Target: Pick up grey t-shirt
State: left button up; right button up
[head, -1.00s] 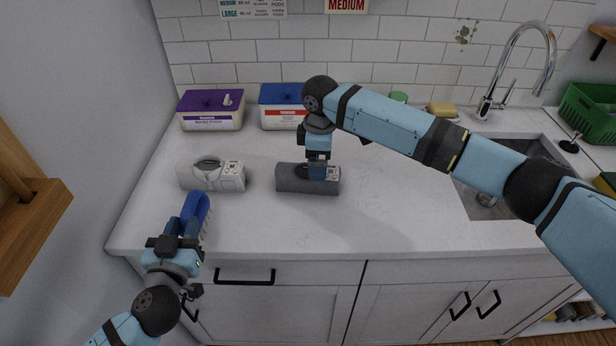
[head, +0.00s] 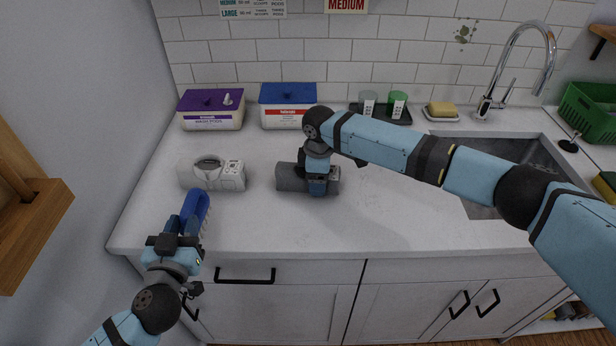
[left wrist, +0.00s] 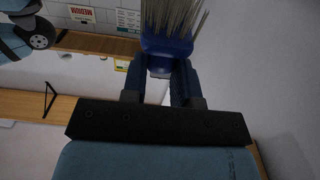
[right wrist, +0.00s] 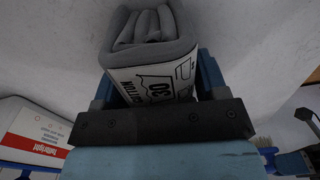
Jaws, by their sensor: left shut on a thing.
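The grey t-shirt (head: 289,178) is a folded roll with a printed label, lying on the white counter. It also shows in the right wrist view (right wrist: 150,50), its labelled end between my fingers. My right gripper (head: 318,183) is down over the shirt's right part, one finger on each side; the fingers stand wide and I see no clear squeeze. My left gripper (head: 181,228) is shut on a blue brush (head: 195,208) at the counter's front left. The brush also shows in the left wrist view (left wrist: 168,45), bristles pointing away.
A folded white t-shirt (head: 212,173) lies left of the grey one. A purple-lidded box (head: 211,115) and a blue-lidded box (head: 287,112) stand behind. A tray with cups (head: 381,115), a sponge (head: 441,109) and the sink (head: 510,165) are at right. The front-middle counter is clear.

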jog(key=c, duration=0.3)
jog(key=shift+r, duration=0.1)
notch_tip(320, 180, up, 20)
dwell(0.5)
